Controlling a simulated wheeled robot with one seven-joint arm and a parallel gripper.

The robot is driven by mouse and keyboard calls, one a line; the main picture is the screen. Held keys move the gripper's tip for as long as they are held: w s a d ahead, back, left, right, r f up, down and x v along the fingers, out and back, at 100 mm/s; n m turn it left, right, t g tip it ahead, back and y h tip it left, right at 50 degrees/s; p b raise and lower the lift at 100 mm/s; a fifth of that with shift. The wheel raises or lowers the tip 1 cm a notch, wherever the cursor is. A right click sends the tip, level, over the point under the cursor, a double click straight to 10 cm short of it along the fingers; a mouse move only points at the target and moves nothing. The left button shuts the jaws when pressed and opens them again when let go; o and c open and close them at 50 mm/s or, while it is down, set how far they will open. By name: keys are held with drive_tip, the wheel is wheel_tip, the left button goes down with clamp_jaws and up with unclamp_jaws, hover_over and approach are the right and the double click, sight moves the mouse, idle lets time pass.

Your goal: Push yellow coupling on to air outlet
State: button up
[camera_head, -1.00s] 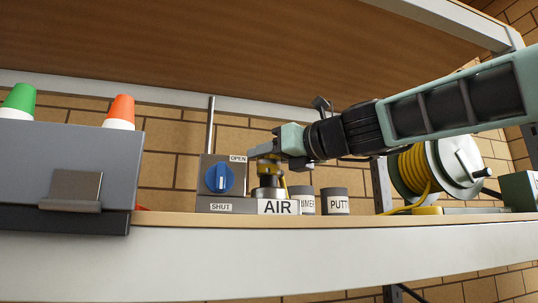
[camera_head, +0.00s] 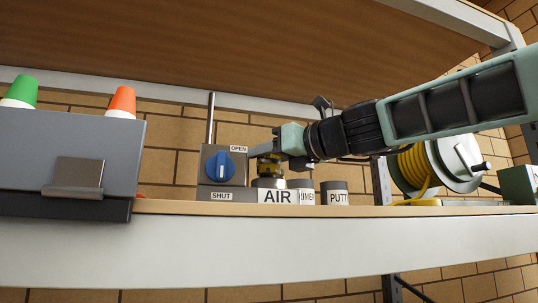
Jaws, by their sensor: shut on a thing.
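My gripper (camera_head: 266,154) reaches in from the right and is shut on the yellow coupling (camera_head: 269,171). The coupling is a short yellow-and-dark piece, held upright with its top partly hidden by the jaws. The air outlet (camera_head: 268,183) is a grey metal fitting directly below it, behind the AIR label (camera_head: 277,197). The coupling's lower end appears to meet the outlet's top. I cannot tell how far it is pushed on.
A blue valve knob (camera_head: 220,166) on a grey plate, between OPEN and SHUT labels, stands close left of the coupling. PUTTY (camera_head: 337,188) and partly hidden tins stand right. A yellow hose reel (camera_head: 440,165) is farther right.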

drive_tip(key=o, duration=1.1)
